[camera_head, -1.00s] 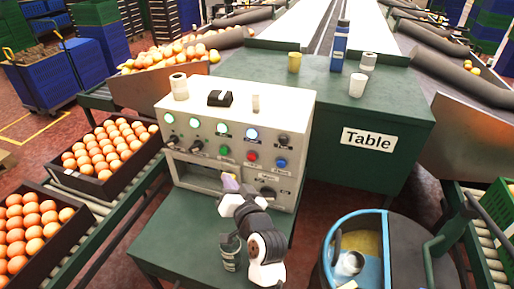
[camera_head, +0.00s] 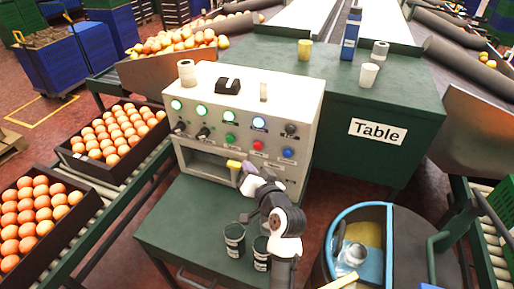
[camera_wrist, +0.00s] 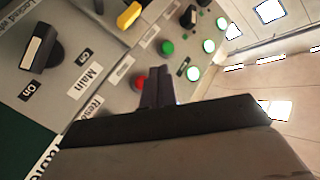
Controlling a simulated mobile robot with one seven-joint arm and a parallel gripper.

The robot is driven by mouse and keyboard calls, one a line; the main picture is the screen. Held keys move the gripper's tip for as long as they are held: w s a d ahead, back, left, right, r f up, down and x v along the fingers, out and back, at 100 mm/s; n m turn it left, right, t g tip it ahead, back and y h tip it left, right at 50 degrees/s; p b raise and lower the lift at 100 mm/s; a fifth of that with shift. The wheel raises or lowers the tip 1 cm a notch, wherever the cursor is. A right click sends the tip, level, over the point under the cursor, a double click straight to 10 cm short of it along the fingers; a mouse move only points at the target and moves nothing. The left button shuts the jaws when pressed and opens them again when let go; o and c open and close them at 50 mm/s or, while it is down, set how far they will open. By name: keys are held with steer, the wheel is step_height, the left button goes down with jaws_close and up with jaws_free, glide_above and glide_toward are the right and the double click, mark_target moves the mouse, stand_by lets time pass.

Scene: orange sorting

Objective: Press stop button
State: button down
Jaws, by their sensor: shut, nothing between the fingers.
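The control box carries a row of round buttons: a green one (camera_head: 230,138), a red one (camera_head: 258,145) and a blue one (camera_head: 288,153). Their labels are too small to read, so I cannot confirm which says stop. My gripper (camera_head: 238,165) is shut and empty, in front of the box's lower face, below the green and red buttons in the head view. In the wrist view the closed fingers (camera_wrist: 157,88) point at the panel, and the red button (camera_wrist: 138,83) shows just left of them, partly covered. I cannot tell whether they touch it. The green button (camera_wrist: 167,47) lies beyond.
A black main switch (camera_wrist: 38,52) and a yellow part (camera_wrist: 129,14) show in the wrist view. Several lit lamps top the panel. Two dark cups (camera_head: 234,240) stand on the green table (camera_head: 185,225) under the arm. A blue-rimmed bin (camera_head: 338,225) stands right.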

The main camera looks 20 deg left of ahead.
steer(key=shift+w+d, duration=0.1)
steer(key=shift+w, duration=2.4)
steer(key=shift+w, duration=0.1)
steer(key=shift+w, duration=0.3)
steer(key=shift+w+b, duration=0.3)
steer(key=shift+w, duration=0.25)
stand_by(0.6)
stand_by(0.4)
steer(key=shift+s, duration=1)
steer(key=shift+s, duration=0.1)
steer(key=s+p, duration=0.1)
steer(key=s, duration=0.3)
steer(key=shift+s, duration=0.4)
